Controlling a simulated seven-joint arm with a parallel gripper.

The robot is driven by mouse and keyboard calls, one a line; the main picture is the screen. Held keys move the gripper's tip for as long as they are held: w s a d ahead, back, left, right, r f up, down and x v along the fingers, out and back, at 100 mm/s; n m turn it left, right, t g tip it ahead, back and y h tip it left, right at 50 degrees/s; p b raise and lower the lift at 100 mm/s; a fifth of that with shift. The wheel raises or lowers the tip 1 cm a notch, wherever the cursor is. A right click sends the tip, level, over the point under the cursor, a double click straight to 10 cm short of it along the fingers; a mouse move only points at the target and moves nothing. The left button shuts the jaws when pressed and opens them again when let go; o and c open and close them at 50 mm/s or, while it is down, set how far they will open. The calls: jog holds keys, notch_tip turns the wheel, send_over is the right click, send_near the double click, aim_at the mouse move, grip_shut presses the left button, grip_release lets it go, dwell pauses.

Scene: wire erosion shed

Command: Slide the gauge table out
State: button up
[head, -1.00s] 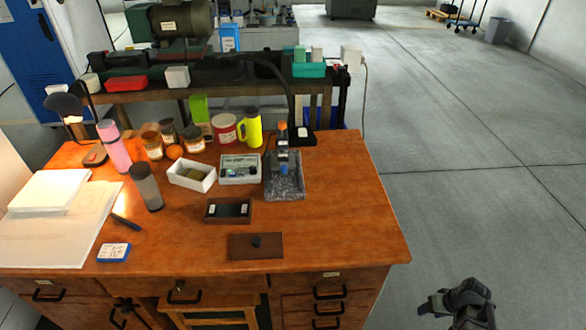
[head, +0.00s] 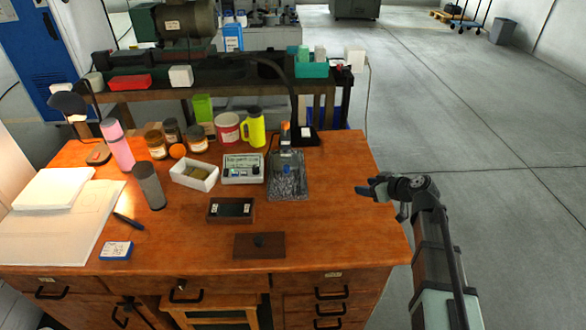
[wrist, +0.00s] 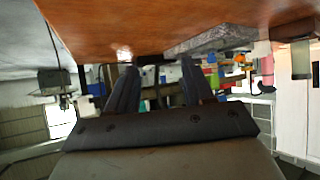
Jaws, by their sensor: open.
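A speckled grey stone plate (head: 288,184) with a small upright gauge stand (head: 285,148), orange at its top, sits on the right half of the wooden desk. I take it for the gauge table, but cannot be certain. The plate also shows upside down in the wrist view (wrist: 212,40). My gripper (head: 363,190) is at the desk's right edge, to the right of the plate and apart from it. In the wrist view my gripper's two fingers (wrist: 157,75) are spread, with nothing between them.
A white box (head: 194,183), an instrument case (head: 242,176), a yellow mug (head: 253,128) and several jars stand left of and behind the plate. A dark tray (head: 231,216) and a brown lidded block (head: 259,252) lie in front. The desk's right side is clear.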

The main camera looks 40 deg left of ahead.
aim_at(288, 167)
jog(key=s+a+r+n+g+y, duration=0.1)
jog(key=s+a, duration=0.3)
jog(key=a, duration=0.3)
jog(key=s+a+r+n+g+y, duration=0.1)
jog(key=s+a+r, duration=0.1)
jog(key=s+a, duration=0.35)
jog(key=x, duration=0.5)
jog(key=w+x, duration=0.1)
jog(key=x, duration=0.8)
jog(key=shift+w+a+r, duration=0.15)
jog(key=shift+w+a, duration=0.05)
jog(key=shift+a, duration=0.3)
jog(key=shift+y, duration=0.3)
grip_shut()
